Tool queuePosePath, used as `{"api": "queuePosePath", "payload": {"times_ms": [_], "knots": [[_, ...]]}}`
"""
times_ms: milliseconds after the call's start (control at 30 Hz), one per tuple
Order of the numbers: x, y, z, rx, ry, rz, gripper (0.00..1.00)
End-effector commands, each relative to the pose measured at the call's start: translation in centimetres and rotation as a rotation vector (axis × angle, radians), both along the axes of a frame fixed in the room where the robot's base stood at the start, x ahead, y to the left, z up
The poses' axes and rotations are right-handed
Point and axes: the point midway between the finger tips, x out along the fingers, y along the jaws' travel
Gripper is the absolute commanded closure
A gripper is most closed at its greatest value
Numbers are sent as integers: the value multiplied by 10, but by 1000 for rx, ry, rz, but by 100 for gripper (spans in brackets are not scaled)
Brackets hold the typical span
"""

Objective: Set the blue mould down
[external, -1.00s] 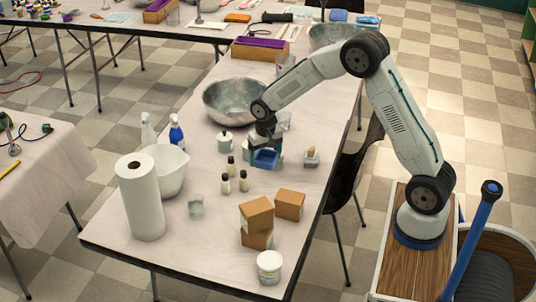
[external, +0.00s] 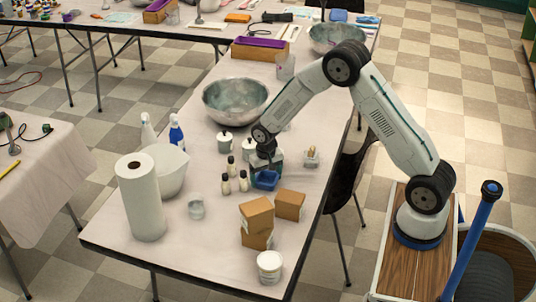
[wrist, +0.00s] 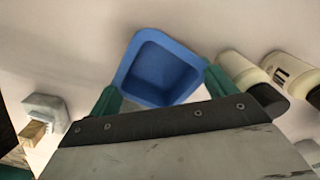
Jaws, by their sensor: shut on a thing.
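The blue mould (external: 265,180) is a small square cup with a hollow top. In the wrist view the blue mould (wrist: 158,70) sits between the green fingertips of my gripper (wrist: 160,92), its opening facing the camera. My gripper (external: 265,168) is shut on it, low over the table in the external view. Whether the mould's underside touches the table cannot be told. The near side of the mould is partly hidden by my gripper in the wrist view.
Several small bottles (external: 226,184) stand just left of the mould. Brown boxes (external: 256,214) stand close in front. A small grey block-like item (external: 311,156) lies to the right. A large metal bowl (external: 236,99) is behind. Some bare table lies between the mould and the right edge.

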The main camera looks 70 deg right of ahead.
Motion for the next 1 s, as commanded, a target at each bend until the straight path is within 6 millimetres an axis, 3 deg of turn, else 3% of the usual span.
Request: {"api": "queuePosePath", "payload": {"times_ms": [33,67,100,467,1000], "knots": [[0,0,-2,1,1,0,44],[0,0,-2,1,1,0,12],[0,0,-2,0,0,0,8],[1,0,5,-1,-2,0,8],[0,0,106,-1,-2,0,8]]}}
